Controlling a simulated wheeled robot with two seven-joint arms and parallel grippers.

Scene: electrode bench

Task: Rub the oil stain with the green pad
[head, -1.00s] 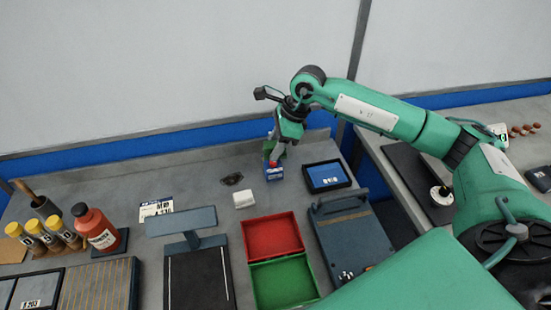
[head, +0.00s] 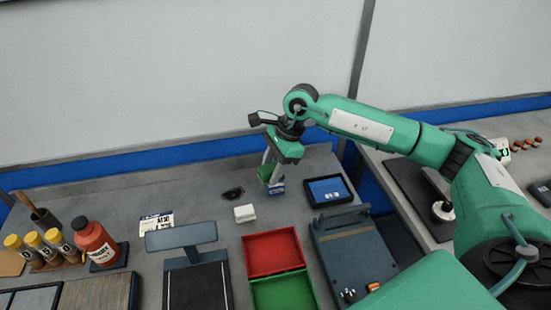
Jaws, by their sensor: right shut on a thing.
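The oil stain (head: 232,192) is a small dark patch on the grey bench, left of my right gripper. My right gripper (head: 270,174) points down at the back of the bench and is shut on the green pad (head: 264,173), which is largely hidden by the fingers. The pad is to the right of the stain and apart from it; its exact height above the bench is hard to tell. A small blue box (head: 277,187) with a white label is right beside the gripper, partly covered. My left gripper is not in view.
A white block (head: 244,213) sits in front of the stain. A tablet (head: 329,190) lies to the right. Red (head: 271,253) and green (head: 285,291) trays are nearer. A red bottle (head: 96,244) and yellow-capped vials (head: 33,240) stand at left. Bench left of the stain is clear.

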